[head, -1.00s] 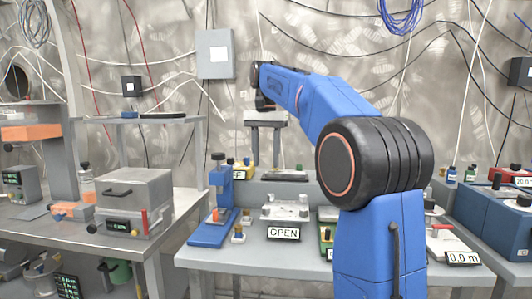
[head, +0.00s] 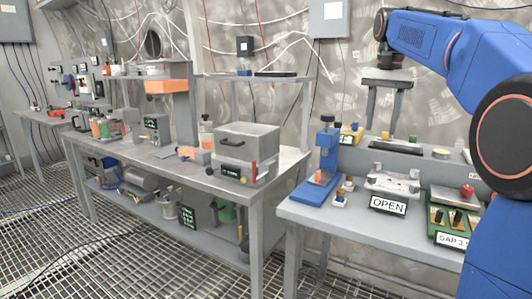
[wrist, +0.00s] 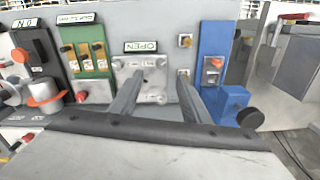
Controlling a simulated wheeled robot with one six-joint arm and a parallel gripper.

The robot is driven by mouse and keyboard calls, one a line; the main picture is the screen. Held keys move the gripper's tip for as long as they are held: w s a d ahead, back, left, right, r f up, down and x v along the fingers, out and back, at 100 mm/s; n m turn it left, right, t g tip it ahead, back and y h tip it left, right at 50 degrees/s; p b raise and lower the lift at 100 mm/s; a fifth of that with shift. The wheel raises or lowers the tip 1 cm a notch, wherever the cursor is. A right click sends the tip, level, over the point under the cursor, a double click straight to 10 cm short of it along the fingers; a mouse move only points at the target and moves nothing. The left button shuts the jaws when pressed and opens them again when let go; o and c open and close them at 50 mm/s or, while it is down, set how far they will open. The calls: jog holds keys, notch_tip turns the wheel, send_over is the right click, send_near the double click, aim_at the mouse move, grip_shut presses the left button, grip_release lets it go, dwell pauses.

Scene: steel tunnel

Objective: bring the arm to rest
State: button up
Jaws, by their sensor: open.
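My gripper (head: 385,109) hangs from my blue arm at the upper right of the head view, fingers pointing down above the right bench. The two grey fingers are apart with nothing between them. In the wrist view my gripper (wrist: 158,88) shows its fingers spread over the bench top. Below it are a metal plate fixture (head: 393,184) with an OPEN sign (head: 388,204), a blue press-like stand (head: 325,165) and a green panel (head: 455,212). The gripper is clear of all of them.
A long steel bench (head: 150,160) stands at the left with a grey box (head: 248,150) on it. A gap separates it from the right bench (head: 300,212). Grating floor (head: 90,255) is open at the lower left. A wall box (head: 329,18) hangs behind.

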jog(key=s+a+f+n+t, duration=0.1)
jog(key=s+a+f+n, duration=0.1)
jog(key=s+f, duration=0.8)
jog(key=s+a+f+n+t, duration=0.2)
jog(key=s+a+f+n, duration=0.1)
jog(key=s+f, duration=0.8)
jog(key=s+a+f+n+t, duration=0.1)
jog(key=s+a+f+n, duration=0.1)
jog(key=s+f, duration=0.9)
jog(key=shift+s+a+n, duration=0.35)
jog(key=shift+s+n, duration=0.15)
jog(key=shift+n, duration=0.4)
